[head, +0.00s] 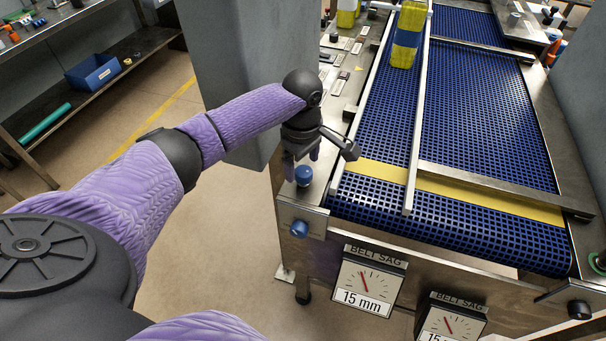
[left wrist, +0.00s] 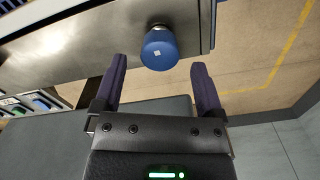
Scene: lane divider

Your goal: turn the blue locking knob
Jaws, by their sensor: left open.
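A round blue knob (head: 303,175) stands on the steel top plate at the near left corner of the conveyor. A second blue knob (head: 299,228) sticks out of the front face just below it. My left gripper (head: 303,158) is open just above the top knob, fingers pointing down. In the left wrist view a blue knob (left wrist: 159,50) with a small white square lies between and slightly beyond the spread fingertips (left wrist: 159,68), with no visible contact. My right gripper is not in view.
The blue mesh belt (head: 460,120) has a yellow stripe (head: 490,202) and a metal divider rail (head: 415,130). Belt sag gauges (head: 366,284) hang in front. A grey pillar (head: 235,60) stands behind my arm.

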